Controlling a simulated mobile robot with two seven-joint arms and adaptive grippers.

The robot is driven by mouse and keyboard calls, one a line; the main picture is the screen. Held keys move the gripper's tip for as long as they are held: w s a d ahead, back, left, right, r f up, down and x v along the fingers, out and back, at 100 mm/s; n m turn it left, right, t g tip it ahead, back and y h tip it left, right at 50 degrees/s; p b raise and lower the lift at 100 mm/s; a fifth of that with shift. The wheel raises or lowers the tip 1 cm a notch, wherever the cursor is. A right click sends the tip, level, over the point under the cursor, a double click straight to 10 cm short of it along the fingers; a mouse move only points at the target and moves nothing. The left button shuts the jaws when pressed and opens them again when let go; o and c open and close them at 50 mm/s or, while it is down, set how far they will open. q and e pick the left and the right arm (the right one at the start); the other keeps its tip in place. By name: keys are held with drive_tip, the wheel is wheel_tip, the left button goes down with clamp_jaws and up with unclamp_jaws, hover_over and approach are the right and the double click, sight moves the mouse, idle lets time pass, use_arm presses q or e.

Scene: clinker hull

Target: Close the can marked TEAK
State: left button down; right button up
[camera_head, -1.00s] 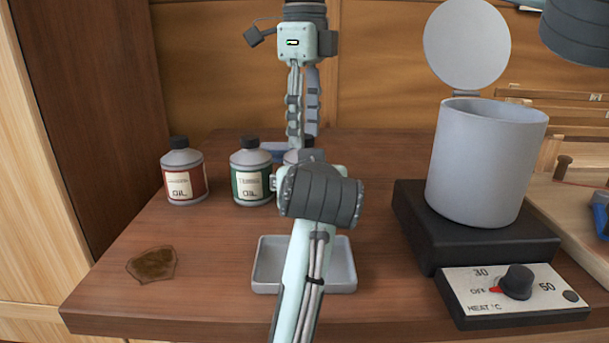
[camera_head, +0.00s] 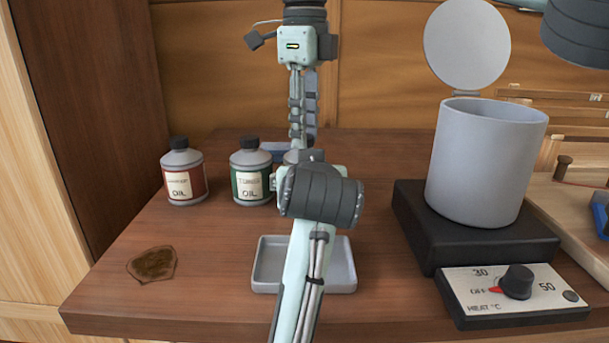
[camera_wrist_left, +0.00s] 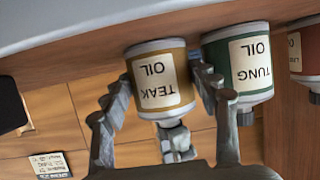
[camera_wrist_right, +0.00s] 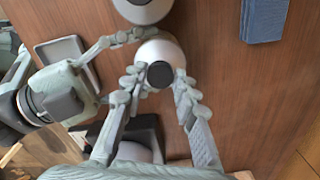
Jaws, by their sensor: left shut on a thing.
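The TEAK can (camera_wrist_left: 160,85) has an ochre band. My left gripper (camera_wrist_left: 158,90) is shut on it from both sides. In the head view my left arm hides most of it. In the right wrist view its pale top (camera_wrist_right: 147,50) and a dark round cap (camera_wrist_right: 160,75) show. I cannot tell whether the cap is fully seated. My right gripper (camera_head: 303,142) points down over the can. In the right wrist view its fingers (camera_wrist_right: 160,82) stand apart on either side of the cap, with gaps showing.
The green TUNG can (camera_head: 250,180) stands close beside the TEAK can, with a red-labelled oil can (camera_head: 184,180) farther left. A grey tray (camera_head: 344,278), a dark stain (camera_head: 152,264), a blue cloth (camera_wrist_right: 265,18) and a lidded pot (camera_head: 480,165) on a heater (camera_head: 430,235) share the bench.

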drive_tip(key=o, duration=0.5)
wheel_tip(320, 180, up, 12)
idle(0.5)
use_arm(q)
drive_tip(key=shift+c, duration=1.9)
unclamp_jaws()
drive_tip(key=shift+s, duration=0.1)
